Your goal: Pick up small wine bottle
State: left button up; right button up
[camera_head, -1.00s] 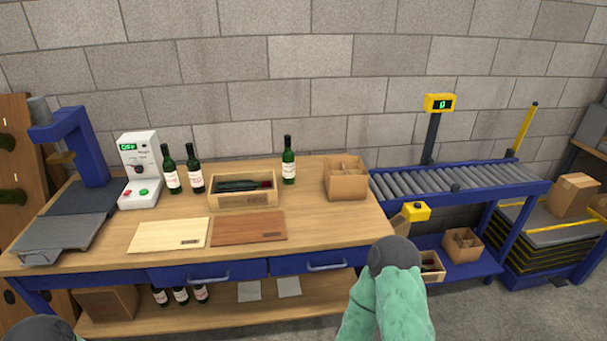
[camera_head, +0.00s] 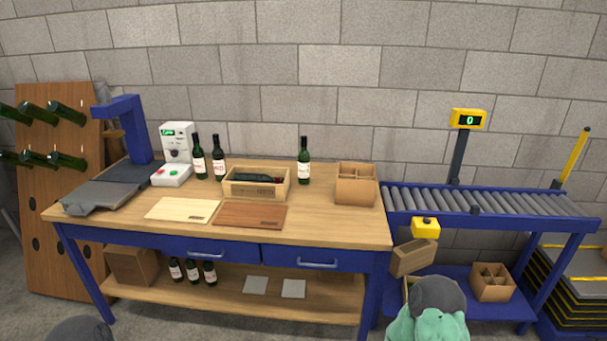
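Three dark green wine bottles stand upright on the workbench: one (camera_head: 199,163) and another (camera_head: 219,160) side by side near the back left, and one (camera_head: 303,170) alone behind the right end of the wooden crate (camera_head: 254,190). A dark bottle (camera_head: 230,177) lies on its side in that crate. Several more bottles (camera_head: 192,272) stand on the lower shelf, their tops partly hidden by the bench front. I cannot tell which is the small one. Of my arms only rounded grey and green parts show at the bottom edge; neither gripper is in view.
A cardboard box with dividers (camera_head: 355,190), a light board (camera_head: 182,210), a reddish board (camera_head: 249,215) and a white machine (camera_head: 176,152) are on the bench (camera_head: 330,228). A roller conveyor (camera_head: 490,202) adjoins right. A bottle rack (camera_head: 62,200) stands left. Bare floor shows in front.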

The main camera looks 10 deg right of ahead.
aim_at(200, 164)
jog(key=i+j, duration=0.15)
jog(key=j, duration=0.2)
jog(key=i+j+z, duration=0.15)
jog(key=j, duration=0.2)
jog(key=i+j, duration=0.2)
jog(key=j, duration=0.15)
jog(key=i+j+z, duration=0.15)
jog(key=j, duration=0.2)
jog(key=i+j, duration=0.15)
jog(key=j, duration=0.2)
jog(key=i+j+z, duration=0.15)
jog(key=j, duration=0.25)
jog(key=i+j, duration=0.1)
jog(key=j, duration=0.25)
jog(key=z, duration=0.05)
